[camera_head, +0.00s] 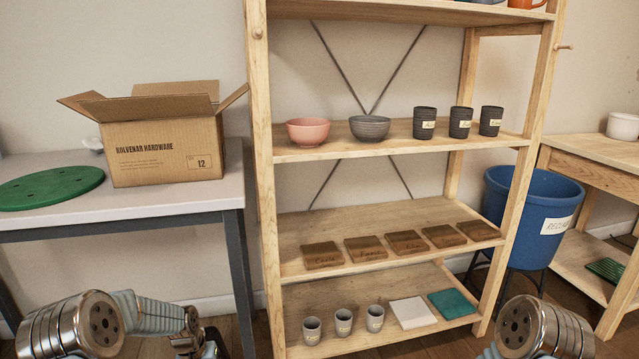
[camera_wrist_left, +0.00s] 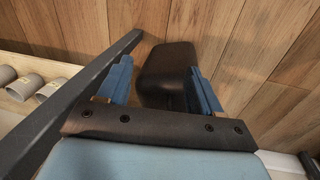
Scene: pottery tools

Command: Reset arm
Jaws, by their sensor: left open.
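My left gripper (camera_wrist_left: 160,70) shows in the left wrist view with its two blue fingers spread apart. It points down over the wooden floor. A dark rounded block (camera_wrist_left: 166,72) shows between and beyond the fingers; I cannot tell what it is or whether it touches them. In the head view my left arm is low at the left, in front of the grey table (camera_head: 130,207). My right arm shows at the bottom right; its gripper is out of view.
A wooden shelf (camera_head: 262,170) holds bowls, cups and wooden blocks. A cardboard box (camera_head: 165,150) and green disc (camera_head: 50,188) sit on the table. A blue bin (camera_head: 525,215) stands right of the shelf. A dark bar (camera_wrist_left: 75,100) runs close left of my left gripper.

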